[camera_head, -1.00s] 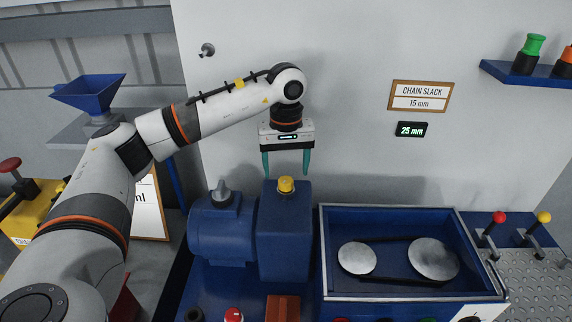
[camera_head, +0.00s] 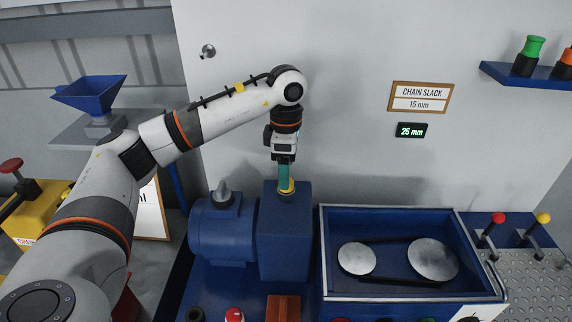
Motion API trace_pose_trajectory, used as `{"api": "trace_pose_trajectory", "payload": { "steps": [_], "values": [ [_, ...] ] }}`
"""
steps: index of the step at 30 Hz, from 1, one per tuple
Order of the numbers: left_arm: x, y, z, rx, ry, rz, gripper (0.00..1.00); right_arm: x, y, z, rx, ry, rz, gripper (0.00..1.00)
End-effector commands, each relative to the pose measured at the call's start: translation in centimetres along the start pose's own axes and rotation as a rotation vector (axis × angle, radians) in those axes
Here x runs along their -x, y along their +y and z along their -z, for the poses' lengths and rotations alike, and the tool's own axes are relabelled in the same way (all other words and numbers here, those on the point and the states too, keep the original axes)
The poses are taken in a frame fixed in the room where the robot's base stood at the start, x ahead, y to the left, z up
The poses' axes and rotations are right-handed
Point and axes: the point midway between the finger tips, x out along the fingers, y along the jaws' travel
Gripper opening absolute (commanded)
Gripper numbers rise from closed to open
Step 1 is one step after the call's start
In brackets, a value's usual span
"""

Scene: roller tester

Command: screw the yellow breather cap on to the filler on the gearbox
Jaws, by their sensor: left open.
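The blue gearbox (camera_head: 284,240) stands in the middle of the view, beside a rounded blue motor housing. My left gripper (camera_head: 286,184) points straight down at the cap. Its teal fingers are seen edge-on, one in front of the other, and cover part of the cap. The jaws are open around the cap; whether a finger touches it cannot be told. My right gripper is not in view.
A blue open tray (camera_head: 330,275) with two discs and a chain stands right of the gearbox. Red and yellow levers (camera_head: 496,219) are farther right. A grey knob (camera_head: 222,195) tops the motor housing at left. A pale wall panel stands close behind.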

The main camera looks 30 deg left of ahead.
Motion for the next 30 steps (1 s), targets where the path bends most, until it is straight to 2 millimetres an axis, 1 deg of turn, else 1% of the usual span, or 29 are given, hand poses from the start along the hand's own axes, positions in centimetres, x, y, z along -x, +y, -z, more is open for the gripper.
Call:
{"api": "trace_pose_trajectory", "payload": {
  "steps": [1, 3, 5, 17, 30],
  "values": [
    [0.0, 0.0, 0.0, 0.052, 0.000, 0.000, 0.71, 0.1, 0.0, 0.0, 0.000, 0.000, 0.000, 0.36],
    [0.0, 0.0, 0.0, 0.103, 0.000, 0.000, 0.71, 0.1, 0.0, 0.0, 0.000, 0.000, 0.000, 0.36],
    [0.0, 0.0, 0.0, 0.123, 0.000, 0.000, 0.71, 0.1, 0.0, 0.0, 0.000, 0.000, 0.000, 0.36],
    [-0.2, 0.0, 0.0, 0.124, 0.000, 0.000, 0.71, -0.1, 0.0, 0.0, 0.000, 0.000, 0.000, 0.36],
    [-3.4, 0.0, 0.0, 0.123, -0.001, -0.001, 0.71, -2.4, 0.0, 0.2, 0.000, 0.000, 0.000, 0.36]
  ]
}}
